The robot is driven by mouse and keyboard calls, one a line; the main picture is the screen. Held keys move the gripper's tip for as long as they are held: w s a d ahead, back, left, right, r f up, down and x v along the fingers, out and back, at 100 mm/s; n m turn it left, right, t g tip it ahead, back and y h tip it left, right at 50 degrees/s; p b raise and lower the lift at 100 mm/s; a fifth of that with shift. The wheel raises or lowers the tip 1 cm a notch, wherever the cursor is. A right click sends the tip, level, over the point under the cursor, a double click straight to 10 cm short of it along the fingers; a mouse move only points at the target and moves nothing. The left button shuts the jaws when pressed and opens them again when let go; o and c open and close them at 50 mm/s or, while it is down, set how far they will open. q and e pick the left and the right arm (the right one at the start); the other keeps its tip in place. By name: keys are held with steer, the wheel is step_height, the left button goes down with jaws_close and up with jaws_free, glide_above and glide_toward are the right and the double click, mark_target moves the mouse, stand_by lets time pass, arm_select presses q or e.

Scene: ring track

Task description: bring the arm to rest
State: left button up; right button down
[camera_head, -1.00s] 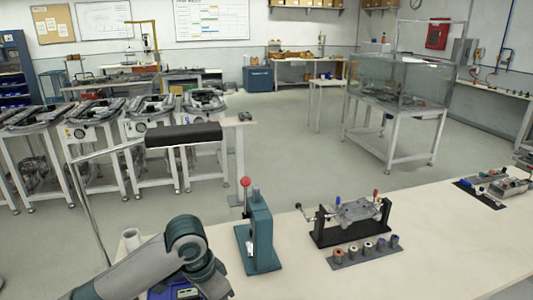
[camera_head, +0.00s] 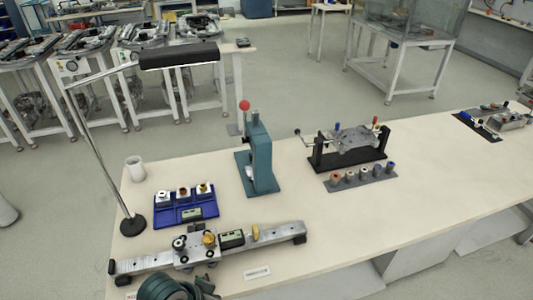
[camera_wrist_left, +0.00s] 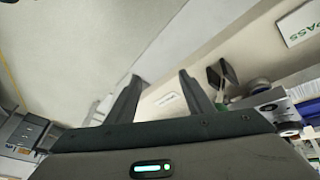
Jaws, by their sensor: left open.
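My left arm (camera_head: 172,288) shows only as a dark green rounded link at the bottom edge of the head view, close to the bench's front edge. My left gripper (camera_wrist_left: 158,88) shows in the left wrist view with its two dark fingers apart and nothing between them. Past the fingers are the bench edge and a small white label (camera_wrist_left: 166,99). The rail (camera_head: 150,263) with its carriage lies along the front of the bench, just behind the arm. The carriage bears a brass-coloured round part (camera_head: 209,238). My right gripper is out of view.
A blue tray (camera_head: 186,220) with several small parts, a lamp (camera_head: 178,54) on a thin stand and a white cup (camera_head: 135,169) are at the left. A green press (camera_head: 258,160) and a black fixture (camera_head: 346,162) stand farther back. The bench's right front is clear.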

arm_select(q)
steer(key=s+a+f+n+y, duration=0.3)
steer(key=s+a+f+y, duration=0.1)
steer(key=s+a, duration=0.9)
step_height(320, 180, down, 29)
steer(key=s+d+g+b, duration=0.1)
steer(key=b, duration=0.1)
steer(key=s+a+f+g+b, duration=0.1)
steer(key=s+a+f+b, duration=0.1)
steer(key=s+f, duration=1.7)
steer(key=shift+a+f+g+b, duration=0.35)
steer(key=shift+a+f, duration=0.2)
steer(key=shift+f, duration=1)
